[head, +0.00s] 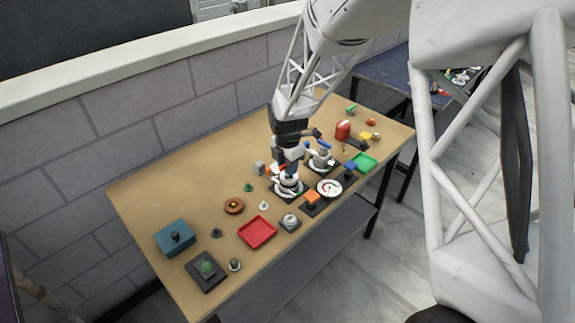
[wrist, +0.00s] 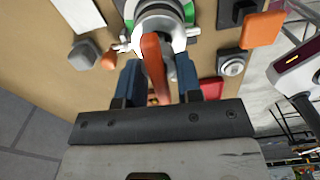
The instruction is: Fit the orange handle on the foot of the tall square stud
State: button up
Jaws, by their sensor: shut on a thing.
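The orange handle (wrist: 153,62) is between the two dark blue fingers of my gripper (wrist: 160,75) in the wrist view. My gripper is shut on it. The handle's far end reaches over a round metal fitting (wrist: 160,14) with pale pipe ends on both sides. In the head view my gripper (head: 289,168) is low over a round grey fitting (head: 288,188) on a dark base, and hides part of it. I cannot make out the tall square stud or its foot; the handle and fingers cover that area. I cannot tell whether the handle touches the fitting.
A second fitting with a blue handle (head: 321,160) stands close behind to the right. A dial gauge (head: 329,187) and an orange square button (head: 311,198) are close by. A grey block (head: 259,167) stands left. A red tray (head: 257,233) lies in front.

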jog(key=shift+f, duration=0.9)
dwell(1.6)
jog(key=o, duration=1.4)
jog(key=shift+c, duration=0.2)
jog(key=shift+r, duration=3.7)
jog(key=shift+r, duration=0.1)
